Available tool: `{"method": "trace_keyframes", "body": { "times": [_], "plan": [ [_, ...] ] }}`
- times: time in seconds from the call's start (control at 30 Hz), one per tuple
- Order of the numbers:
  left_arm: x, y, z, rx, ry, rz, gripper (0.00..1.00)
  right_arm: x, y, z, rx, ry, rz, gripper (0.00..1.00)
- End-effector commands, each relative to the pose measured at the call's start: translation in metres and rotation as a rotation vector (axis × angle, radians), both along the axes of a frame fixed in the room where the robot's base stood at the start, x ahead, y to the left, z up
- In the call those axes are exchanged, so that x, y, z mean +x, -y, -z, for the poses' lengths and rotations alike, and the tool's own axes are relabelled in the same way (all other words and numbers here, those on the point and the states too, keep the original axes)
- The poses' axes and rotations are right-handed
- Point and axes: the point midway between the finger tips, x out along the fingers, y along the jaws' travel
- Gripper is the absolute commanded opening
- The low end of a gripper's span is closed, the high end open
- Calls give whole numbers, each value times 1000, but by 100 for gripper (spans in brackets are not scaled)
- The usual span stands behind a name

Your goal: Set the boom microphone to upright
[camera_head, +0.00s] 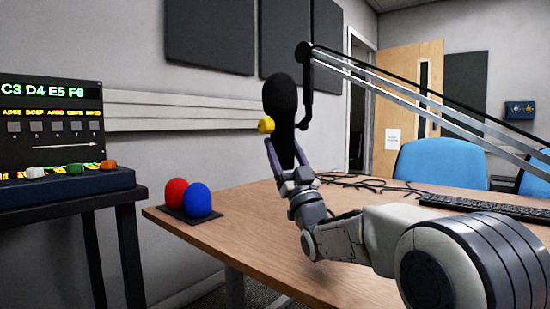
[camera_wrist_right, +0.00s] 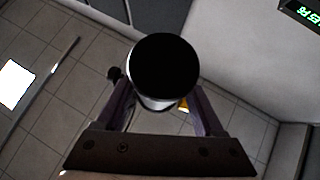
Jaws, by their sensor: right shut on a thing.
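The boom microphone (camera_head: 280,97) is black with a rounded foam top and stands nearly upright above the desk. It hangs by the end of the metal boom arm (camera_head: 420,92), which comes in from the right. A yellow knob (camera_head: 266,126) sticks out at its left side. My right gripper (camera_head: 284,150) is shut on the microphone's lower body, one finger on each side. In the right wrist view the microphone (camera_wrist_right: 162,72) shows end-on as a black disc between the fingers of my right gripper (camera_wrist_right: 160,108). My left gripper is not in view.
A red ball (camera_head: 176,192) and a blue ball (camera_head: 198,199) sit on a dark base at the wooden desk's (camera_head: 255,230) left corner. A console (camera_head: 60,185) stands on a separate stand at left. Black cables (camera_head: 365,183) and a keyboard (camera_head: 490,207) lie on the desk.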

Motion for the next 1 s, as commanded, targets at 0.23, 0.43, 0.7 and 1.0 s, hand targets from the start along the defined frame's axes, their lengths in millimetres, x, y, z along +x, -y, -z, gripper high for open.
{"method": "trace_keyframes", "body": {
  "times": [0.23, 0.43, 0.7, 1.0],
  "plan": [
    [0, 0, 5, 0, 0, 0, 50, 2, 7, 1, 13, 11, 11, 0],
    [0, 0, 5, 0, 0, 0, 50, 2, 7, 0, 15, 10, 11, 0],
    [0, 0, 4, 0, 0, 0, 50, 2, 7, 0, 14, 9, 9, 100],
    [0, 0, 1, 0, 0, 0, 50, -1, 8, 3, 12, 8, 9, 100]
  ]
}}
